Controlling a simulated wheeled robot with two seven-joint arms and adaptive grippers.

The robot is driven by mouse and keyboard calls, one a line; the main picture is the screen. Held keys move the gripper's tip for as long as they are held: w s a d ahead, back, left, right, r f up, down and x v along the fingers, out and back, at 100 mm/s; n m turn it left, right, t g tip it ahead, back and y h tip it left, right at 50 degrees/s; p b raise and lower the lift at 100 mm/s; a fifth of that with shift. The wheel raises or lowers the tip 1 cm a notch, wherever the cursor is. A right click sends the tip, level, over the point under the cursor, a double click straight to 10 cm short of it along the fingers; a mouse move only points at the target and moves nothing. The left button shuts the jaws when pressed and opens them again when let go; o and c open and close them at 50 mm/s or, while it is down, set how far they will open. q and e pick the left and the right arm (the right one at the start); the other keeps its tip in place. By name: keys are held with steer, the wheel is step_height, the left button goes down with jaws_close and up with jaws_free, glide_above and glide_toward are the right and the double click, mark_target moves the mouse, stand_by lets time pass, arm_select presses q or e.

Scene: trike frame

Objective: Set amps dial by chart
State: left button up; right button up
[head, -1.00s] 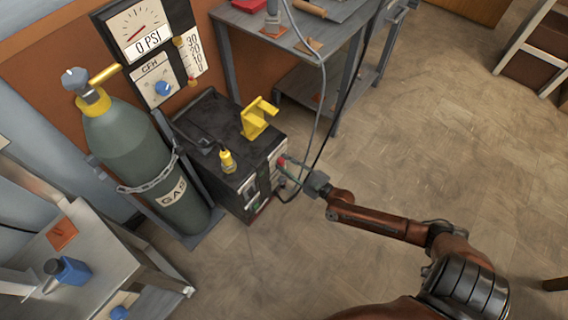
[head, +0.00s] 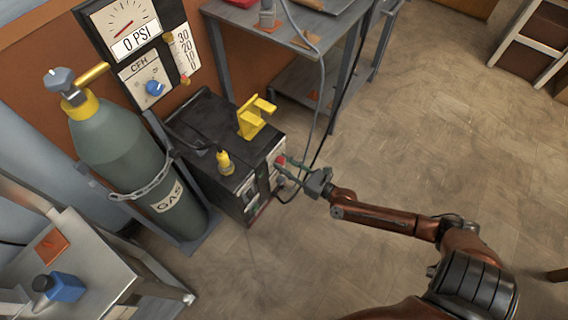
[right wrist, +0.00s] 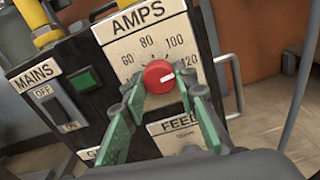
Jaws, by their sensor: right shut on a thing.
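The red amps dial (right wrist: 159,77) sits on the front panel of the black welder (head: 210,140), under the AMPS label (right wrist: 139,16). Its scale reads 60, 80, 100, 120, and the white pointer mark faces right, near 120. My right gripper (right wrist: 160,92) has its green fingers on either side of the dial and is shut on it. In the head view the right gripper (head: 291,168) reaches the welder's front from the right, and the dial is a small red spot (head: 281,160). No chart is readable in view. My left gripper is not in view.
A MAINS switch (right wrist: 56,106) and a green light (right wrist: 85,80) are left of the dial, with a FEED label (right wrist: 180,122) below. Cables hang beside the welder. A gas cylinder (head: 120,140) stands to its left. Open floor (head: 430,130) lies right.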

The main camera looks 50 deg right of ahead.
steer(key=shift+s+f+m, duration=0.1)
steer(key=shift+m, duration=0.5)
steer(key=o, duration=1.1)
steer(key=shift+o, duration=0.2)
steer(key=s+d, duration=0.1)
steer(key=s, duration=1.1)
